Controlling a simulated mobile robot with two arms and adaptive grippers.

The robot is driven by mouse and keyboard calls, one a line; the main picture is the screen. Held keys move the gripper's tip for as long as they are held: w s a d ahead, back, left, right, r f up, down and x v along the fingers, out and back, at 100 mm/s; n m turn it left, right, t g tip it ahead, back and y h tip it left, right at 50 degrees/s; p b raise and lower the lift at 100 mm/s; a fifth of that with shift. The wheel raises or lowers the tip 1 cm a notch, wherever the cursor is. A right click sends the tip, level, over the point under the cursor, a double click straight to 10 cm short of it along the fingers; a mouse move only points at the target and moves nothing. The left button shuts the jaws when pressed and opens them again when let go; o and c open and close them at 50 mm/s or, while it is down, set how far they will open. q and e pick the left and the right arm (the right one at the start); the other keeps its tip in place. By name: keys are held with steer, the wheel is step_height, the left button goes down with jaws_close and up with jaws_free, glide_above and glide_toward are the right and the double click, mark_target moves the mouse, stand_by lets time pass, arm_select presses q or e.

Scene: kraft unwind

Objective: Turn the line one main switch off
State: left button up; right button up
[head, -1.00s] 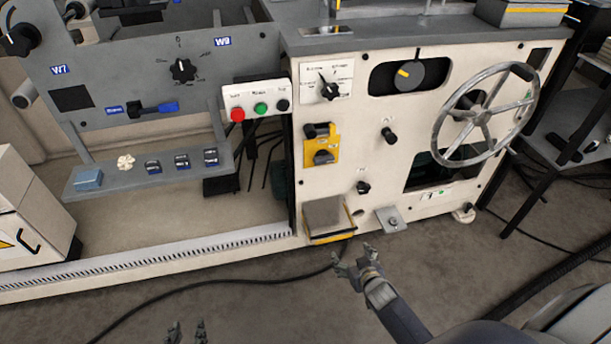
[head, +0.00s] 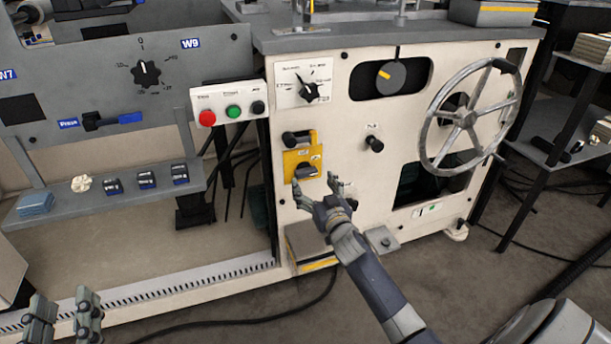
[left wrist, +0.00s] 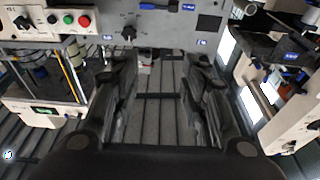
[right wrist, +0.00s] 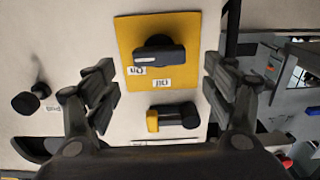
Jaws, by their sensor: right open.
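The main switch is a dark rotary knob (head: 306,172) on a yellow plate (head: 290,163) on the cream cabinet front. In the right wrist view the knob (right wrist: 158,57) and plate (right wrist: 128,32) appear upside down; two small white labels sit beside the knob, one reading On. The knob's bar lies roughly level. My right gripper (head: 317,188) is open just in front of and below the knob; its fingers (right wrist: 159,75) stand either side of the plate in the wrist view, apparently not touching. My left gripper (head: 63,318) is open and empty, low at the left.
A black handle with a yellow end (right wrist: 172,118) sits just above the knob. A red, green and black button box (head: 230,112) is left of it. A selector dial (head: 309,92), a black knob (head: 374,143) and a handwheel (head: 468,118) share the cabinet front.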

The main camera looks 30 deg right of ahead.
mark_target(307, 174)
steer(key=b+x, duration=0.1)
steer(key=x, duration=0.5)
steer(key=shift+f+b, duration=0.1)
steer(key=shift+b, duration=0.25)
arm_select(q)
steer(key=s+r+t+h, duration=0.2)
steer(key=s+r+t, duration=0.2)
steer(key=r, duration=0.4)
steer(key=shift+s+r+t, duration=0.2)
steer(key=shift+t, duration=0.5)
arm_select(e)
steer(key=shift+w, duration=0.3)
steer(key=c, duration=1.1)
